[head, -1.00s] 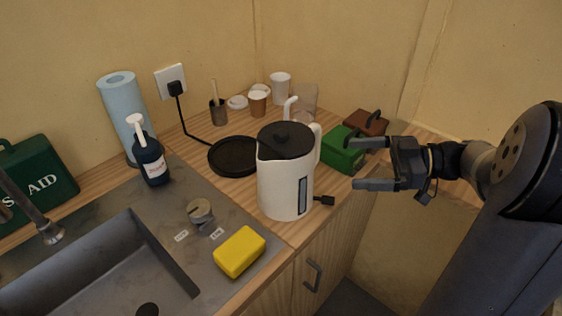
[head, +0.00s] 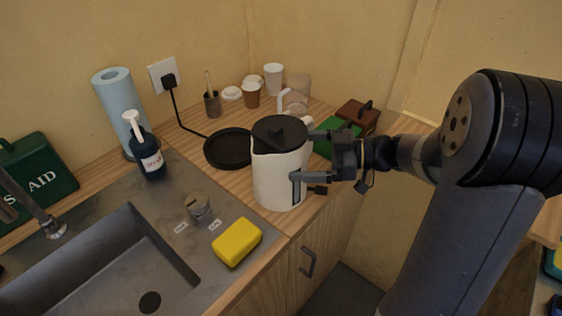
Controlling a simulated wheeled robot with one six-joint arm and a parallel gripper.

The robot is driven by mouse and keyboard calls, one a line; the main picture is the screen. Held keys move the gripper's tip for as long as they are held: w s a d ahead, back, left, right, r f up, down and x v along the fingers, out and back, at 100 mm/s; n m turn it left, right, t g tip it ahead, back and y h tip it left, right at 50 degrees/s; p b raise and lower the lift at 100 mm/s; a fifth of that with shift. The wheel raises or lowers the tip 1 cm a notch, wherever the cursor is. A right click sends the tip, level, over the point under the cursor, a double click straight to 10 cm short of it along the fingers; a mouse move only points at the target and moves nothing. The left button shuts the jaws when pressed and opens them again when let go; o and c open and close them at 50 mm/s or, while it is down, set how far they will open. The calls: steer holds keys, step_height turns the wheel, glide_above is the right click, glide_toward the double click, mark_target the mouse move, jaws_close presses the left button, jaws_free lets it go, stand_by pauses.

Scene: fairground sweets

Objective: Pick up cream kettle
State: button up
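The cream kettle (head: 272,180) stands upright on the wooden counter, with a black lid and a dark window strip low on its right side. My gripper (head: 303,155) is at the kettle's right side, where its handle is. The two fingers are spread apart, one near the lid's height and one lower, in front of the window strip. The handle is mostly hidden behind the fingers, so I cannot tell whether they touch it. A round black base (head: 229,148) lies empty on the counter, left of and behind the kettle.
A green box (head: 336,139) and a brown box (head: 357,114) stand behind my gripper. Several cups are at the back. A yellow sponge (head: 237,242), a grey knob-like item (head: 198,206) and a soap bottle (head: 149,158) are left, by the sink (head: 120,265). A black cord runs to the wall socket.

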steer(key=c, duration=1)
